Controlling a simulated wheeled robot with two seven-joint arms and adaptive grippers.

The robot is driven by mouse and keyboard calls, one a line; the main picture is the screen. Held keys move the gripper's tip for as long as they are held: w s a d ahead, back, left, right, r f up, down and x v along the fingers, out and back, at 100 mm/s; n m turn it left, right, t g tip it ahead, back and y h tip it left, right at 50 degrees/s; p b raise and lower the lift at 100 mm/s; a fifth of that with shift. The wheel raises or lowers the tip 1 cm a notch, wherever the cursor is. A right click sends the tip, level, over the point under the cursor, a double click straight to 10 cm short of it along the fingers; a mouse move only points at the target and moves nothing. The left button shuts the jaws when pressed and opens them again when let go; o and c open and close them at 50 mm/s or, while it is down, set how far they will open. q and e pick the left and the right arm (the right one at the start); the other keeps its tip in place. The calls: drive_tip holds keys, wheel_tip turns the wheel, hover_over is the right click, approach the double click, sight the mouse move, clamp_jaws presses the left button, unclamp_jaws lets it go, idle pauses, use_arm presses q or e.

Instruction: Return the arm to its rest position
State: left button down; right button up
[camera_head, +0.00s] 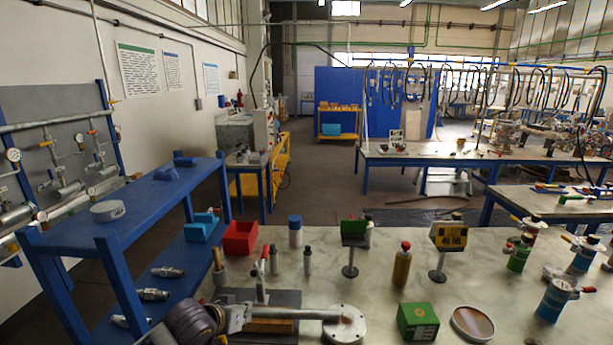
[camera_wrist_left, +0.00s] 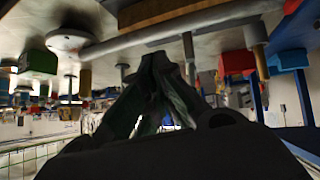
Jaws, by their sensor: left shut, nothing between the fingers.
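My left gripper (camera_wrist_left: 160,65) shows in the left wrist view with its dark fingers drawn together and nothing between them. That view is upside down, with the tabletop along its upper part. The grey bar with a round flange (camera_head: 345,324) lies along the near edge of the table (camera_head: 480,270); the flange also shows in the wrist view (camera_wrist_left: 68,40). My gripper looks apart from the bar. My right gripper is not in view.
A red bin (camera_head: 240,238), a green box (camera_head: 418,321), a round dish (camera_head: 472,324), a brown bottle (camera_head: 402,266) and small stands are on the table. A blue shelf (camera_head: 135,205) stands at the left. The tabletop between the bottles has some free room.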

use_arm(q)
drive_tip(key=s+a+f+g+y, duration=0.15)
drive_tip(key=s+f, duration=0.25)
drive_tip(key=s, duration=0.5)
drive_tip(key=s+a+f+g+y, duration=0.1)
drive_tip(key=s+a+f+g, duration=0.15)
drive_tip(key=s, duration=0.55)
drive_tip(key=s+a+f+g+y, duration=0.1)
drive_tip(key=s+f, duration=0.3)
drive_tip(key=s, duration=0.5)
wheel_tip(320, 180, down, 34)
drive_tip(key=s+g, duration=0.2)
drive_tip(key=s, duration=0.1)
drive_tip(key=s+a+f, duration=0.2)
drive_tip(key=s+f, duration=0.7)
drive_tip(key=s, duration=0.1)
drive_tip(key=s+a+f+g, duration=0.1)
drive_tip(key=s+a+f, duration=0.1)
drive_tip(key=s+f, duration=0.8)
drive_tip(key=shift+s+a+m, duration=0.25)
drive_tip(key=shift+s+m, duration=0.05)
drive_tip(key=shift+s, duration=0.5)
